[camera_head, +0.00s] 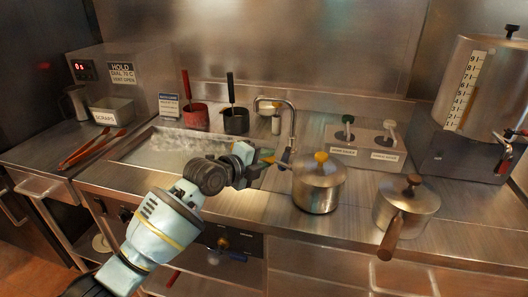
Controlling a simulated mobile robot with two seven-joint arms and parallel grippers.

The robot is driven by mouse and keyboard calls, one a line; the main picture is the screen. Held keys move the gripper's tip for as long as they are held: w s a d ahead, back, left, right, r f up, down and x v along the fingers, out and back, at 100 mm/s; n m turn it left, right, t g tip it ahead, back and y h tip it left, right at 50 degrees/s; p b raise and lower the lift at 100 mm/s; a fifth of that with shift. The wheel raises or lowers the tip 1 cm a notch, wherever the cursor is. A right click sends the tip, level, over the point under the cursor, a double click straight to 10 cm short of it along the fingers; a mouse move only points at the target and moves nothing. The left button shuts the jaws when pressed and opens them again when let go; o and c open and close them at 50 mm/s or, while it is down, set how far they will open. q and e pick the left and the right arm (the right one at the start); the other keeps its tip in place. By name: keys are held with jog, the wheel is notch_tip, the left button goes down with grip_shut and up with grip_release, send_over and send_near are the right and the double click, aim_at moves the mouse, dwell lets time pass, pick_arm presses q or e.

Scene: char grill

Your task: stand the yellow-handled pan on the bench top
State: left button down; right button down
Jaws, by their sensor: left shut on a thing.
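The yellow-handled pan (318,190) is a steel pot with a lid and a yellow knob, right of the middle. It is upright, at the front part of the bench top (345,230); I cannot tell whether its base touches the bench. My left gripper (272,163) is to the left of the pan, shut on its yellow handle, of which only a small piece shows between the fingers. The rest of the handle is hidden by the gripper. My right gripper is not in view.
A similar pan (408,205) with a brown handle stands close on the right, its handle pointing forward. Behind are a tap (292,125), a panel with two pump dispensers (365,143), and red (194,115) and black (235,120) pots. A large urn (480,85) stands far right.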

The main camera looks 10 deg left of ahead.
pick_arm(q)
jog(key=shift+r, duration=0.1)
dwell(0.3)
jog(key=c, duration=1.2)
grip_release()
jog(key=shift+f, duration=0.25)
jog(key=shift+c, duration=0.2)
jog(key=shift+r, duration=0.1)
jog(key=v, duration=1.2)
jog(key=shift+s, duration=0.1)
